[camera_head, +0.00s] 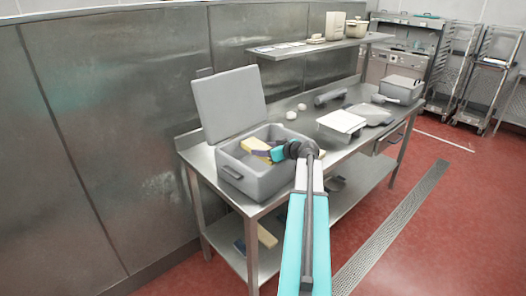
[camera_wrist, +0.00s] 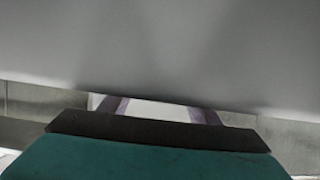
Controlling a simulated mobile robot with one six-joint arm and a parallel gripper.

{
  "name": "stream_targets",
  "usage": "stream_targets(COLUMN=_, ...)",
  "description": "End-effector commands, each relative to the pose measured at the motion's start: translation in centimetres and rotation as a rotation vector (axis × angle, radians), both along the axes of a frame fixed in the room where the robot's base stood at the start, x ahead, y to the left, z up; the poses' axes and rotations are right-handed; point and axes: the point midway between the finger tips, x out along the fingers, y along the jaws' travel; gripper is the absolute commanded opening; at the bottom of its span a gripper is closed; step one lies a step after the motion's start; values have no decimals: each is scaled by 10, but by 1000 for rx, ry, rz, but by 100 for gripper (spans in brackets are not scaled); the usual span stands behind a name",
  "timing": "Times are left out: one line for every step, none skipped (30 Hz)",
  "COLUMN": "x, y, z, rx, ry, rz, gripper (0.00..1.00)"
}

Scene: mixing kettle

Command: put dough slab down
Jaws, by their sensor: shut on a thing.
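The dough slab (camera_head: 254,145) is a pale yellow block inside the open grey bin (camera_head: 262,185), near its back left. My gripper (camera_head: 263,153) reaches into the bin from the right and is shut on the slab; its dark finger lies against the slab's near side. In the wrist view, my gripper (camera_wrist: 160,110) shows two purple-grey fingers with a pale surface between them. A grey surface fills the top of that view and hides the fingertips. Whether the slab touches the bin floor is not clear.
The bin's grey lid (camera_head: 229,103) stands raised behind it. Two white dough balls (camera_head: 291,115), a white-topped box (camera_head: 341,122) and a grey cylinder (camera_head: 330,97) are on the steel table (camera_head: 300,132). Another yellow block (camera_head: 267,236) lies on the lower shelf.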

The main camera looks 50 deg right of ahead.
Motion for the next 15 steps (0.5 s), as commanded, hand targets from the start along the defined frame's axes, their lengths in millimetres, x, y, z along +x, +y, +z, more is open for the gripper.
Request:
stream_targets(x=0, y=0, z=0, rx=-1, ry=-2, rz=-1, gripper=13)
stream_targets(x=0, y=0, z=-1, rx=-1, ry=-2, rz=-1, gripper=13)
stream_targets(x=0, y=0, z=-1, rx=-1, ry=-2, rz=-1, gripper=13)
stream_targets(x=0, y=0, z=-1, rx=-1, ry=-2, rz=-1, gripper=13)
stream_targets(x=0, y=0, z=-2, rx=-1, ry=-2, rz=-1, gripper=13)
stream_targets(x=0, y=0, z=-2, rx=-1, ry=-2, rz=-1, gripper=13)
stream_targets(x=0, y=0, z=-2, rx=-1, ry=-2, rz=-1, gripper=13)
stream_targets(x=0, y=0, z=-3, rx=-1, ry=-2, rz=-1, gripper=13)
stream_targets(x=0, y=0, z=-3, rx=-1, ry=-2, rz=-1, gripper=13)
stream_targets(x=0, y=0, z=-3, rx=-1, ry=-2, rz=-1, gripper=13)
stream_targets(x=0, y=0, z=-4, rx=-1, ry=-2, rz=-1, gripper=13)
stream_targets(x=0, y=0, z=-4, rx=-1, ry=-2, rz=-1, gripper=13)
stream_targets(x=0, y=0, z=-5, rx=-1, ry=-2, rz=-1, gripper=13)
stream_targets(x=0, y=0, z=-5, rx=-1, ry=-2, rz=-1, gripper=13)
stream_targets(x=0, y=0, z=-5, rx=-1, ry=-2, rz=-1, gripper=13)
